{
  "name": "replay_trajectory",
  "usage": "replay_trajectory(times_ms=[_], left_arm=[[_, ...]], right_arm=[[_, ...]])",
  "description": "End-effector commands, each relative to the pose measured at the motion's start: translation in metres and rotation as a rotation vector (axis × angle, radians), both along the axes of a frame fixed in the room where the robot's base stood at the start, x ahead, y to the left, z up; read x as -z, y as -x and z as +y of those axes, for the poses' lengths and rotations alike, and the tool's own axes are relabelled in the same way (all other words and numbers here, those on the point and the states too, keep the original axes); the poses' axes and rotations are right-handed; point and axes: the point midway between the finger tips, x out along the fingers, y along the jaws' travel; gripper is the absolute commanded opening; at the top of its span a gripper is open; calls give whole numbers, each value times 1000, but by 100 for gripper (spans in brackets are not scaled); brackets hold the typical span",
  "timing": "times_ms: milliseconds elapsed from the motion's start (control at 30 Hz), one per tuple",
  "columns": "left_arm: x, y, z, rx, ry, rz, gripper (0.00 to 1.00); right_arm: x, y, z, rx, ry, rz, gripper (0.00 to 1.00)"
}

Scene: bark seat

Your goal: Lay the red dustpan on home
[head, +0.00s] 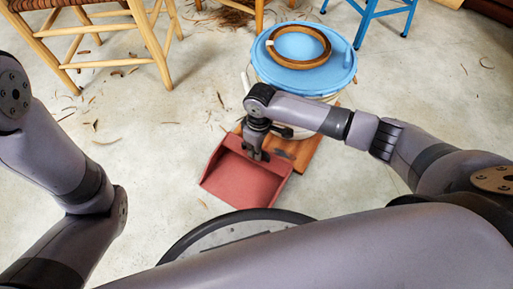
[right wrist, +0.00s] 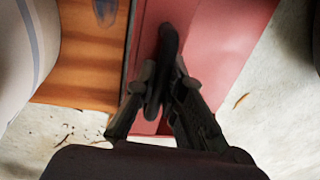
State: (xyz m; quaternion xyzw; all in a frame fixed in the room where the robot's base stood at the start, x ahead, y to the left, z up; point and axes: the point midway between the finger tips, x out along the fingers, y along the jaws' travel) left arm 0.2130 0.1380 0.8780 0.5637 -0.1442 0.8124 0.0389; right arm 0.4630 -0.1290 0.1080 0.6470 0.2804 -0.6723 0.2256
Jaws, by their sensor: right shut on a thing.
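The red dustpan (head: 243,182) is near the middle of the head view, low over or on the concrete floor; I cannot tell whether it touches. Its wide open end faces the lower left of the picture. My right gripper (head: 258,152) is shut on its dark handle, and the right wrist view shows the fingers (right wrist: 163,85) on either side of that handle. The red pan (right wrist: 225,35) lies beyond them. An orange-brown wooden board (head: 306,150) lies beside the pan, partly hidden by my arm; the pan's edge borders or overlaps it. My left gripper is out of view.
A pale bucket with a blue lid (head: 267,75) stands behind the board, with a wooden ring (head: 301,64) on the lid. A wooden chair (head: 155,50) is at the upper left and a blue stool (head: 366,20) at the upper right. Bark strips litter the floor; the left middle is mostly clear.

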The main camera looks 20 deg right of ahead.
Motion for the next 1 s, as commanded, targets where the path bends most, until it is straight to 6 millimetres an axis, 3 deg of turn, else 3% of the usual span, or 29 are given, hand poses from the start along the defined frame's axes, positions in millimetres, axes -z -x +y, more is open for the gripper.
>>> replay_trajectory(times_ms=[567,600,900,1000], left_arm=[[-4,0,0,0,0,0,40],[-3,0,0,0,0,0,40],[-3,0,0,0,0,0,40],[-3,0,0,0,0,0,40]], right_arm=[[6,0,1,0,-1,1,0],[6,0,1,0,-1,0,13],[7,0,0,0,0,0,33],[7,0,0,0,0,0,33]])
